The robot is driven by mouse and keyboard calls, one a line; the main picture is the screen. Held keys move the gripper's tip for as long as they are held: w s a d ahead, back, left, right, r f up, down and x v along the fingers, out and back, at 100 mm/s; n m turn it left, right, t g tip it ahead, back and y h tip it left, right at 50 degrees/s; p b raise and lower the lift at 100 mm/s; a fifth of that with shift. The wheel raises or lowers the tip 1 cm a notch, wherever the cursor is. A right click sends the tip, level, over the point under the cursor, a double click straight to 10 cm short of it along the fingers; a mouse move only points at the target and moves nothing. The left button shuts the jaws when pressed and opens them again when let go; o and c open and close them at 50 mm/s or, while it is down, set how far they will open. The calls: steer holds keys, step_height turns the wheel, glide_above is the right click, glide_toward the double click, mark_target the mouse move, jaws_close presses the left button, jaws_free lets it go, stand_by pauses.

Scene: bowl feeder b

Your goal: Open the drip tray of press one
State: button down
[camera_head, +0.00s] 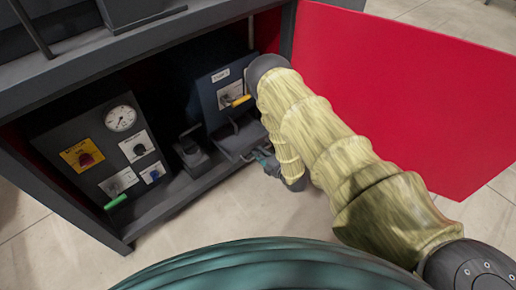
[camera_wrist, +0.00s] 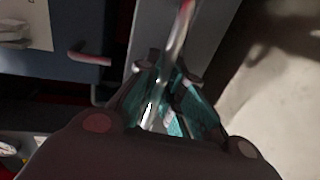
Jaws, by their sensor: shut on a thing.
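In the head view, the press unit (camera_head: 210,101) is a dark blue-grey panel with a small white label and a yellow-handled switch (camera_head: 240,101), inside the open cabinet. The drip tray (camera_head: 229,140) is a dark grey part low under that panel. My gripper (camera_head: 262,156) is at its front edge, partly hidden by my arm. In the wrist view, my gripper (camera_wrist: 168,100) has its teal fingers closed around a thin metal bar, the tray handle (camera_wrist: 183,22). The bar runs along a grey front. I cannot tell from this single moment how far the tray is out.
A control panel (camera_head: 92,138) with a gauge, knobs and a green handle (camera_head: 116,201) stands at left. A small dark device (camera_head: 190,150) sits between the panels. The red cabinet door (camera_head: 410,90) stands open at right, near my arm. Pale floor (camera_head: 200,220) in front is clear.

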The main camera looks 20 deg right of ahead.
steer(key=shift+s, duration=0.1)
steer(key=c, duration=1.5)
jaws_free()
steer(key=v, duration=1.2)
steer(key=shift+d, duration=0.1)
steer(key=shift+f, duration=0.1)
